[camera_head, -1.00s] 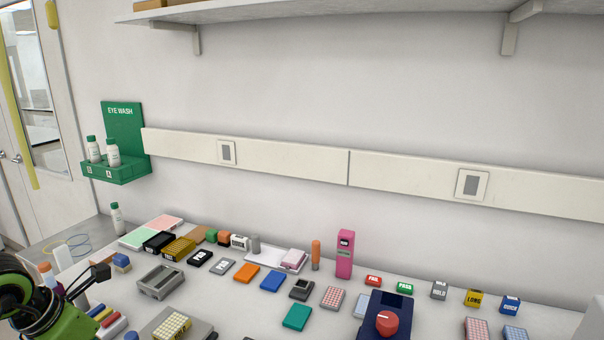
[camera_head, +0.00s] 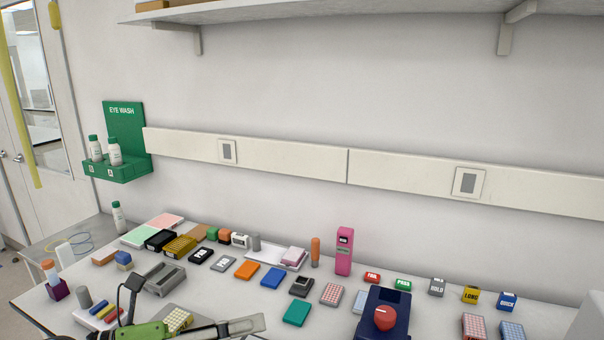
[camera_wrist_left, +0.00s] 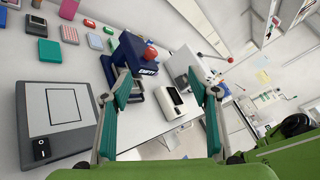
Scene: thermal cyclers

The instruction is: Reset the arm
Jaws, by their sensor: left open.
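My left arm comes in low at the left of the head view. Its green and grey left gripper (camera_head: 248,324) reaches to the right along the bottom edge, over the front of the bench. In the left wrist view the gripper (camera_wrist_left: 166,86) is open, with its two teal-padded fingers wide apart and nothing between them. Beyond the fingers are a navy device with a red knob (camera_wrist_left: 130,57) and a small white device (camera_wrist_left: 172,103), both apart from the gripper as far as I can tell. My right gripper is not in view.
The bench (camera_head: 255,300) carries several small coloured boxes, racks and blocks. A navy device with a red knob (camera_head: 378,298) and a pink upright device (camera_head: 344,252) stand right of my arm. A green eye wash station (camera_head: 124,130) and a shelf (camera_head: 330,10) are on the wall.

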